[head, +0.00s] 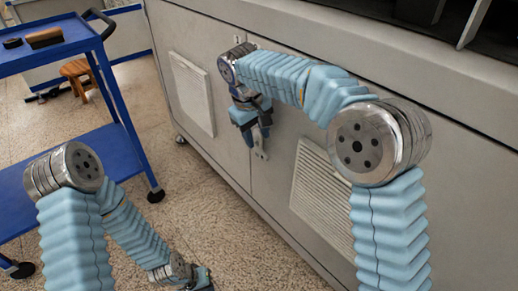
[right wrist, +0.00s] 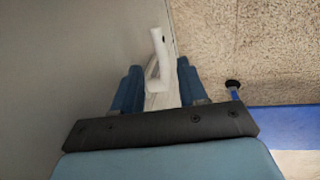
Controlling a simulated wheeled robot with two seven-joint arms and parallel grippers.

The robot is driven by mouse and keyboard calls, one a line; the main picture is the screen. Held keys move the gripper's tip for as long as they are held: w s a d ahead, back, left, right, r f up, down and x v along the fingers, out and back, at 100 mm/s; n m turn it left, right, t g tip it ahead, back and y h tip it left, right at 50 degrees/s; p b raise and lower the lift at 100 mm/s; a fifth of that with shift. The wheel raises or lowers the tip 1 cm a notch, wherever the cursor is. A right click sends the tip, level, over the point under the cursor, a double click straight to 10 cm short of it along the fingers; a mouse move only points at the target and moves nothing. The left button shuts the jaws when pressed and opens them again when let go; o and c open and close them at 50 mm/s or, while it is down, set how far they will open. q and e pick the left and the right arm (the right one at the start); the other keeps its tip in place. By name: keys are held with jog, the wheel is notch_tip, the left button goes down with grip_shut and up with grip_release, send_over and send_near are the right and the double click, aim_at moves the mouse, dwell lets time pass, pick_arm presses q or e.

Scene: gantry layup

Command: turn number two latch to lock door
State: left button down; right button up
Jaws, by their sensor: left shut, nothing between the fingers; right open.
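A pale latch (head: 260,145) is on the grey cabinet front, beside the seam between two vented doors. My right gripper (head: 257,132) is at it, pointing down, with its fingers open. In the right wrist view the latch (right wrist: 158,55) is a white bent handle. It runs between the two blue fingers of the right gripper (right wrist: 158,85); I cannot tell whether they touch it. The left door (head: 218,135) and the right door (head: 285,140) look flush. No number shows on the latch. My left gripper (head: 203,281) is low over the floor at the bottom edge, shut and empty.
A blue cart (head: 115,100) stands at the left with a brown-topped item (head: 44,37) and a dark item (head: 12,43) on its upper shelf. A wooden stool (head: 77,70) is behind it. Speckled floor (head: 180,200) is clear between cart and cabinet.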

aim_at(260, 150)
jog(key=f, duration=0.5)
jog(key=shift+w+d+b, duration=0.25)
jog(key=shift+d+b, duration=0.05)
jog(key=shift+d, duration=0.1)
jog(key=shift+c, duration=0.2)
grip_shut()
